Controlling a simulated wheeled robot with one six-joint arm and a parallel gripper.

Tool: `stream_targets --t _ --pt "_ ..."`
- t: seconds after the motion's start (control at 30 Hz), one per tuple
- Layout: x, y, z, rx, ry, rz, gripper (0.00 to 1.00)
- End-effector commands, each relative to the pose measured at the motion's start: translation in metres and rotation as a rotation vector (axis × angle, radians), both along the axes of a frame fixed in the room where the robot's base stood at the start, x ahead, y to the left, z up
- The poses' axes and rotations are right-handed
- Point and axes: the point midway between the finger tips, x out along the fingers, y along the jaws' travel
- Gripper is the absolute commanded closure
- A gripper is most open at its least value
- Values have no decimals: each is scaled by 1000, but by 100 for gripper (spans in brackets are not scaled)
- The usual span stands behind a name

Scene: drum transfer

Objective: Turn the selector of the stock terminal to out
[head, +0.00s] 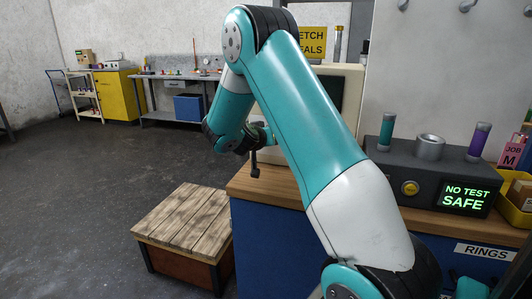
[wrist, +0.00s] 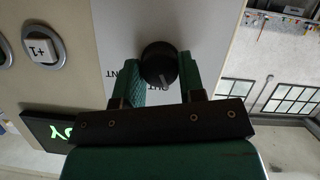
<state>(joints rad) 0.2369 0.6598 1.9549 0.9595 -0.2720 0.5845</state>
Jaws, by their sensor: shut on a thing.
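The stock terminal's beige panel (wrist: 115,20) fills the upper left of the wrist view. Its selector is a round black knob (wrist: 158,62) on a pale plate. A faint mark shows on the knob's lower side, near the upside-down word OUT, which is partly covered. My gripper (wrist: 160,72) has a green finger on each side of the knob and is shut on it. In the head view the beige terminal (head: 353,80) stands on the wooden counter, mostly behind my arm. My gripper (head: 257,148) is at its left side there; the selector is hidden.
A +1 button (wrist: 42,48) and a green-lit display (wrist: 60,132) sit near the knob. On the counter right of my arm are a grey tester reading NO TEST SAFE (head: 430,180) and a yellow bin (head: 520,190). A wooden-topped crate (head: 185,218) stands on the floor.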

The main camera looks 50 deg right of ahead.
Motion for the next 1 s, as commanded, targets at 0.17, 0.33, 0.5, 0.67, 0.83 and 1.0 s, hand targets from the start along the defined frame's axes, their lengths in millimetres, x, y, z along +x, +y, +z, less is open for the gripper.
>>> stream_targets --t 0.17,0.33,0.5,0.67,0.83,1.0 --pt "-1 -1 -8 58 -150 0 87" --pt "-2 -1 -6 107 -268 2 87" --pt "-2 -1 -5 144 -355 1 87" --pt "-2 -1 -3 167 -407 2 87" --pt "-3 -1 -1 180 -436 0 87" --pt "-3 -1 0 184 -443 2 87"
